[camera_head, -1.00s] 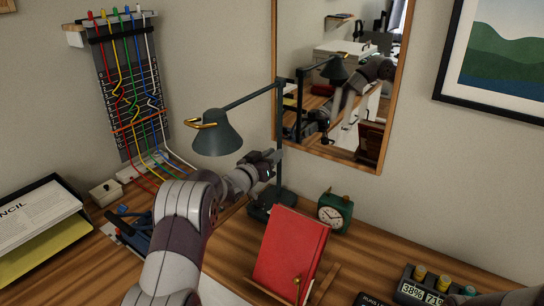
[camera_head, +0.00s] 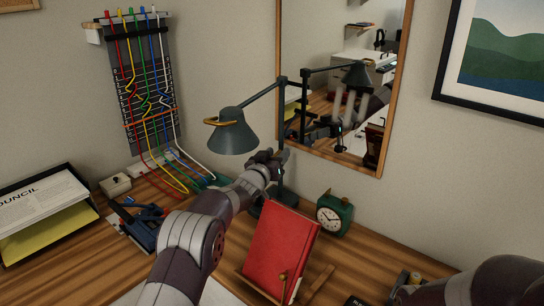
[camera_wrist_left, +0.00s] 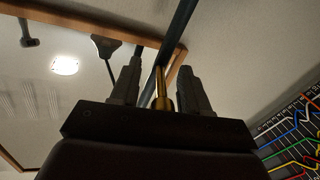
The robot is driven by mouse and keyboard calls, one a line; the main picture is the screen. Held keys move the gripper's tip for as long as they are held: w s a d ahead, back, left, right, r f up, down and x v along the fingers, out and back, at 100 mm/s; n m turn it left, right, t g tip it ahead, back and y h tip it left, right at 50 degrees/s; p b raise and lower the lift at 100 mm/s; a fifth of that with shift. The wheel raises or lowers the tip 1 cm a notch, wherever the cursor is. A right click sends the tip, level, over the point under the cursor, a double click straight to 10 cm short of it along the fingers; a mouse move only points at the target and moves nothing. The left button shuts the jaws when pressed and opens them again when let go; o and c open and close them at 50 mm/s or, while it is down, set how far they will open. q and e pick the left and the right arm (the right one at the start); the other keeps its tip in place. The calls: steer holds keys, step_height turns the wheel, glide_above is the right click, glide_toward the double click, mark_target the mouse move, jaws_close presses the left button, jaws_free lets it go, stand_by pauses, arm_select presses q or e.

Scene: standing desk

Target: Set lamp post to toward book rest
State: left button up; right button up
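The dark desk lamp has a cone shade (camera_head: 232,133) with a brass handle. Its upright post (camera_head: 279,115) stands behind the book rest, and its upper arm leads left and toward me, so the shade hangs left of the rest. My left gripper (camera_head: 272,157) is at the lower post. In the left wrist view its fingers (camera_wrist_left: 159,82) are apart, with a brass pin (camera_wrist_left: 161,90) between them and the dark post (camera_wrist_left: 178,30) behind. I see gaps beside the pin. The wooden book rest (camera_head: 318,285) holds a red book (camera_head: 280,252). My right gripper is out of view.
A green clock (camera_head: 333,213) stands right of the post. A mirror (camera_head: 379,100) hangs behind. A blue device (camera_head: 145,225), a paper tray (camera_head: 45,222) and a board with coloured cords (camera_head: 145,90) are left. My right arm covers the desk's right front corner.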

arm_select(q)
steer(key=b+v, duration=0.1)
steer(key=v, duration=1.1)
steer(key=shift+s, duration=0.3)
